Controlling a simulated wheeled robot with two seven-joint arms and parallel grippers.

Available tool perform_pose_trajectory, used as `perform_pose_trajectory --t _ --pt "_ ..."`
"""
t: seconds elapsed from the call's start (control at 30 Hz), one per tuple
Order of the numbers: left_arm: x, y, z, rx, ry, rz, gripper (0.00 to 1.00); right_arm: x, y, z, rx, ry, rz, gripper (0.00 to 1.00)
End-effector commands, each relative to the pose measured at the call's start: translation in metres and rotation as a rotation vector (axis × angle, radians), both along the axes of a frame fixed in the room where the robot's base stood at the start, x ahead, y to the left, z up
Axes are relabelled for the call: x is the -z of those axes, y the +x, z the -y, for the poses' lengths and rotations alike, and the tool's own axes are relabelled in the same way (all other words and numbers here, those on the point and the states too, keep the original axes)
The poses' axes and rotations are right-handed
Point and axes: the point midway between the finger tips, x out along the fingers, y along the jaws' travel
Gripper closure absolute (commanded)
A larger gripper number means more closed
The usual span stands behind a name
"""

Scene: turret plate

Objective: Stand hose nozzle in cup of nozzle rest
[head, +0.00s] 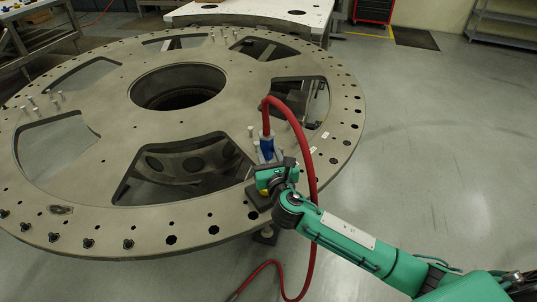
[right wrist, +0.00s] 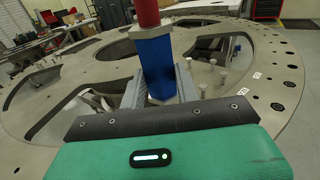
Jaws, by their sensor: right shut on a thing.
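The hose nozzle (head: 267,148) has a blue body and stands roughly upright, with the red hose rising from its top. It also shows in the right wrist view (right wrist: 156,65), between the two grey fingers. My right gripper (head: 268,166) is shut on it over the near rim of the turret plate (head: 90,215). A dark block (head: 256,199) shows on the rim just below the gripper; it may be the nozzle rest. The gripper hides most of it. The cup and the nozzle's lower end are hidden, so I cannot tell whether the nozzle is in the cup. My left gripper is out of view.
The red hose (head: 314,190) arches over and drops past the plate's edge to the floor. Several metal pegs (right wrist: 213,75) stand close to the nozzle. The plate has large cutouts and a round central hole (head: 178,88). The floor (head: 430,150) to the right is clear.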

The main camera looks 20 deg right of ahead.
Motion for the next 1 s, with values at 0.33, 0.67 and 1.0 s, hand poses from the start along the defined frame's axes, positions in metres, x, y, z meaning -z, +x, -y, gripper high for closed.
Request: perform_pose_trajectory --t 0.33,0.67,1.0 --pt "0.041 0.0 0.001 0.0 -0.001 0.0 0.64 0.037 0.0 0.0 0.0 0.001 0.0 0.98" --pt "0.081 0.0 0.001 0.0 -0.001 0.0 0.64 0.072 0.0 0.0 0.001 0.002 0.001 0.98" --pt "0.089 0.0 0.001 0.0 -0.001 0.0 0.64 0.092 0.0 -0.001 0.0 0.002 0.0 0.98"
